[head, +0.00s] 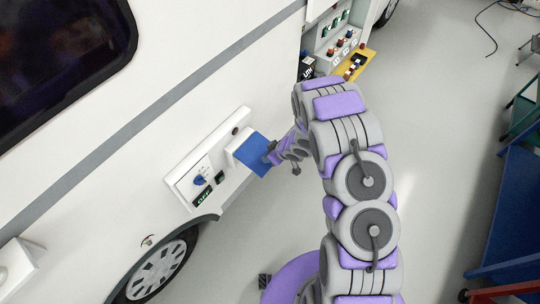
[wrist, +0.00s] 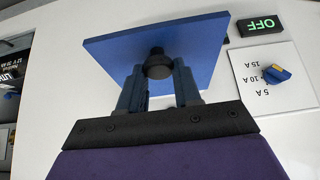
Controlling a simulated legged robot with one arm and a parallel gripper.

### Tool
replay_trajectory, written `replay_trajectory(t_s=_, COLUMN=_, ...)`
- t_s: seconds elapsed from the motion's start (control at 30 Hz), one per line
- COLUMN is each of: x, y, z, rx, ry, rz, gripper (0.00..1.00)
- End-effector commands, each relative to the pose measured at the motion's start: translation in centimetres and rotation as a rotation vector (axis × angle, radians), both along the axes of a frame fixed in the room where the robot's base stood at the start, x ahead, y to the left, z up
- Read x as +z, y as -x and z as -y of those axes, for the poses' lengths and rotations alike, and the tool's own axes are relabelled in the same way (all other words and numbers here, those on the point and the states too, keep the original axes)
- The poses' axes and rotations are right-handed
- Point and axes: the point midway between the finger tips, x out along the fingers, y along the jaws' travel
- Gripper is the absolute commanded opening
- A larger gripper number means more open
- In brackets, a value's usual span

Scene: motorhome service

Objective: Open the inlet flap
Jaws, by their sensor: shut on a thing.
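The inlet flap is a blue square plate (head: 254,150) on the white panel on the motorhome's side. In the wrist view the flap (wrist: 200,48) stands in front of my gripper, tilted, with a dark round knob (wrist: 158,64) on its face. My gripper (wrist: 158,84) has its two fingers on either side of the knob and is shut on it. In the head view my gripper (head: 272,155) meets the flap's right side. What lies behind the flap is hidden.
The white panel (head: 185,185) bears a blue rotary switch (head: 199,180) and a green OFF display (head: 203,197); the wheel (head: 160,270) is below. An open compartment with controls (head: 340,45) and a yellow tray (head: 357,62) lies beyond. Clear floor (head: 440,130) lies right of my arm.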

Motion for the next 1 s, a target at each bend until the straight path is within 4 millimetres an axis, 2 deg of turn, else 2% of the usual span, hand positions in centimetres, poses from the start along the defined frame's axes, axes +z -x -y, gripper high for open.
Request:
replay_trajectory(t_s=0.03, x=0.5, y=-0.6, z=-0.2, rx=-0.002, ry=-0.008, rz=0.015, gripper=0.36)
replay_trajectory(t_s=0.27, x=0.4, y=-0.3, z=0.0, rx=-0.002, ry=-0.005, rz=0.010, gripper=0.58)
replay_trajectory(t_s=0.67, x=0.9, y=0.3, z=0.5, rx=-0.002, ry=-0.002, rz=0.005, gripper=0.58)
replay_trajectory(t_s=1.0, x=4.8, y=1.9, z=2.5, rx=-0.002, ry=-0.001, rz=0.007, gripper=0.58)
